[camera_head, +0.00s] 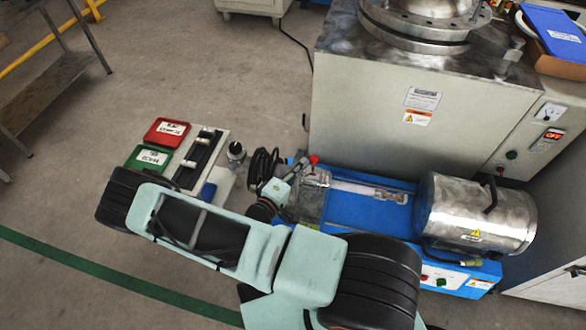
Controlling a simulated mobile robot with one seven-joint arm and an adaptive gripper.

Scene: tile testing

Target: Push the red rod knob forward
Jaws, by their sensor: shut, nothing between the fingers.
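The red rod knob (313,159) is a small red ball at the left end of the blue-based machine (368,211), beside a metal fitting. My gripper (299,166) reaches up from the end of my pale green and black arm, with its tips just left of the knob. It is shut and empty. I cannot tell whether the tips touch the knob. The rod under the knob is mostly hidden by my gripper and the fitting.
A steel cylinder (470,213) with warning labels sits on the machine's right. A large grey cabinet (420,105) stands behind. Red (167,132) and green (148,157) boxes and a small bottle (236,151) lie left of my gripper. Open floor lies farther left.

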